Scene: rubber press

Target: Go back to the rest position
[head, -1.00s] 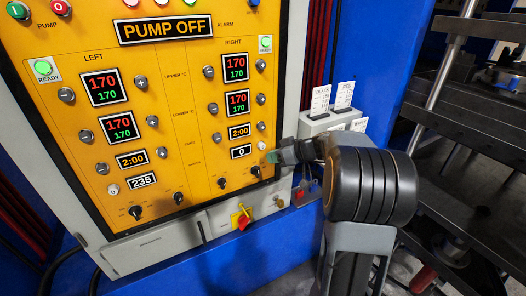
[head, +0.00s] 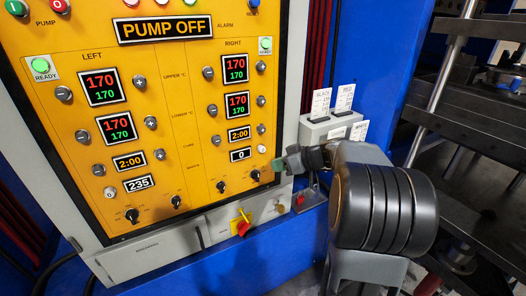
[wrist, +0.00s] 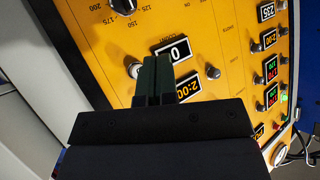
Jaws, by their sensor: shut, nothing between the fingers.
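My gripper (head: 277,165) is at the lower right edge of the yellow control panel (head: 165,130) in the head view, beside the right column's lower dials. In the wrist view my gripper (wrist: 154,62) is shut and empty, its two dark green fingers together. The fingertips overlap the panel near the "0" display (wrist: 172,50) and a white button (wrist: 134,70). I cannot tell how far the tips are from the panel face. The pump display (head: 165,29) reads PUMP OFF.
A grey holder with BLACK and RED cards (head: 330,128) stands just right of the panel, behind my arm. A red and yellow switch (head: 241,225) sits below the panel. Dark press plates (head: 470,125) fill the right side.

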